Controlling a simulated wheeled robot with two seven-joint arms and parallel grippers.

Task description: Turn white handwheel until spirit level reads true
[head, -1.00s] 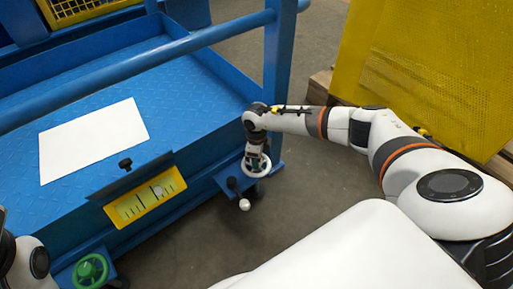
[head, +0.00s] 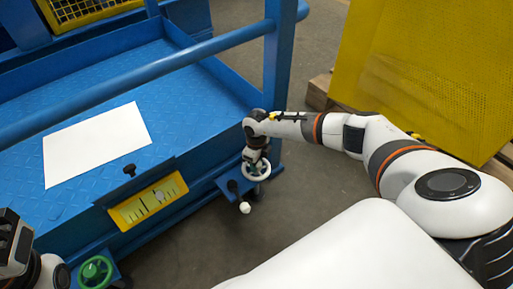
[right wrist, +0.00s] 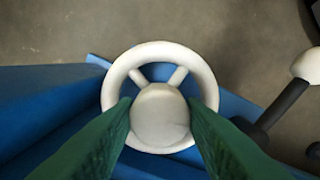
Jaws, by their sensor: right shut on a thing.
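The white handwheel (head: 257,180) sits on a blue bracket at the platform's corner. In the right wrist view its rim (right wrist: 158,50) and two upper spokes show around a pale round hub (right wrist: 160,118). My right gripper (head: 256,161) reaches down onto the wheel; its green fingers (right wrist: 160,125) are shut on the hub from both sides. The spirit level (head: 148,203) is a green vial in a yellow frame on the platform's front edge. Its bubble is too small to read exactly. Part of my left arm shows at the lower left, its fingers out of sight.
A lever with a white knob (head: 244,208) sticks out beside the white handwheel. A green handwheel (head: 95,272) is at the lower left. A white sheet (head: 95,145) lies on the blue platform (head: 200,95). A blue post (head: 281,70) rises behind the right gripper.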

